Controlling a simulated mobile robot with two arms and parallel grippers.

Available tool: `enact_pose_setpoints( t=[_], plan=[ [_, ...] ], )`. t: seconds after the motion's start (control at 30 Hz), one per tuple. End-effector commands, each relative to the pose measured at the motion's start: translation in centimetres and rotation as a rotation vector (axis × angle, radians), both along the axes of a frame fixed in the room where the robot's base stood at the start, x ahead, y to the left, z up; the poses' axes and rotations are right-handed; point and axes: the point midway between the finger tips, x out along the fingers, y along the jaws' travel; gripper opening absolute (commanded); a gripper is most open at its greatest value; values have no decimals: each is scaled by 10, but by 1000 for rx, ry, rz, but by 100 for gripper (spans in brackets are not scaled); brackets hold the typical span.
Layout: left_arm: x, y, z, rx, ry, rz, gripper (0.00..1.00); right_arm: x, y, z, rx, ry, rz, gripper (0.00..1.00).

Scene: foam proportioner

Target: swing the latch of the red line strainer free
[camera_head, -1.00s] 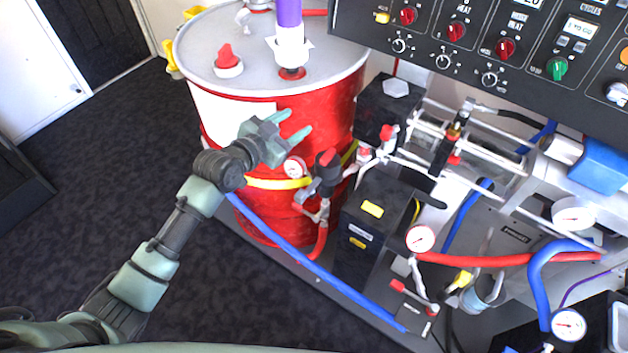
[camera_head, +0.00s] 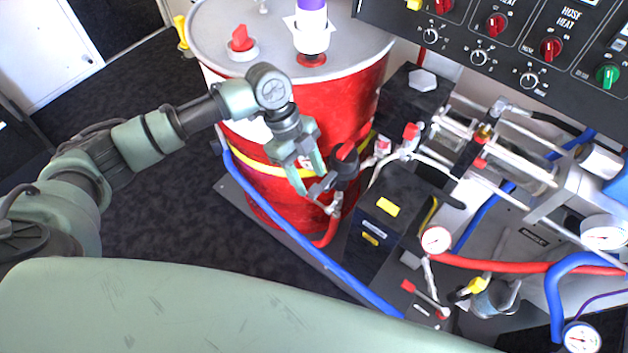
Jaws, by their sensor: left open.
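The red line strainer (camera_head: 346,161) is a dark body with a red top, in front of the red drum, with a red hose below it. A small grey lever, which looks like its latch (camera_head: 324,187), sticks out at its lower left. My left gripper (camera_head: 311,181) points down just left of the strainer. Its two pale green fingers are apart, with the tips close to the latch. I cannot tell whether they touch it. My right gripper is not in view.
The red drum (camera_head: 283,130) stands behind the gripper. A black box with yellow labels (camera_head: 388,222) stands right of the strainer. A blue hose (camera_head: 300,262) runs along the base edge. A control panel (camera_head: 480,32) overhangs at upper right. Dark floor is clear at left.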

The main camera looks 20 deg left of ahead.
Motion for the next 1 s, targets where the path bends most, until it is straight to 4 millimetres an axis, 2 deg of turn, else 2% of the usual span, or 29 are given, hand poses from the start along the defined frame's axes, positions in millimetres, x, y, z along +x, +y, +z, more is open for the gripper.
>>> enact_pose_setpoints(
  t=[0.2,0.53,0.57,0.7,0.73,1.0],
  plan=[
    [-4,-9,-23,-1,1,1,49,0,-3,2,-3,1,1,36],
    [-4,-11,-28,-1,-1,2,49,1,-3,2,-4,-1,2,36],
    [-4,-11,-28,-1,-1,2,44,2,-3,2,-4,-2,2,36],
    [-4,-11,-28,-1,-1,2,5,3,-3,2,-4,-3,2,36],
    [-4,-11,-28,-1,-1,2,0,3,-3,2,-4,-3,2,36],
    [-4,-12,-26,0,-1,19,0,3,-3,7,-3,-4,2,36]
  ],
)
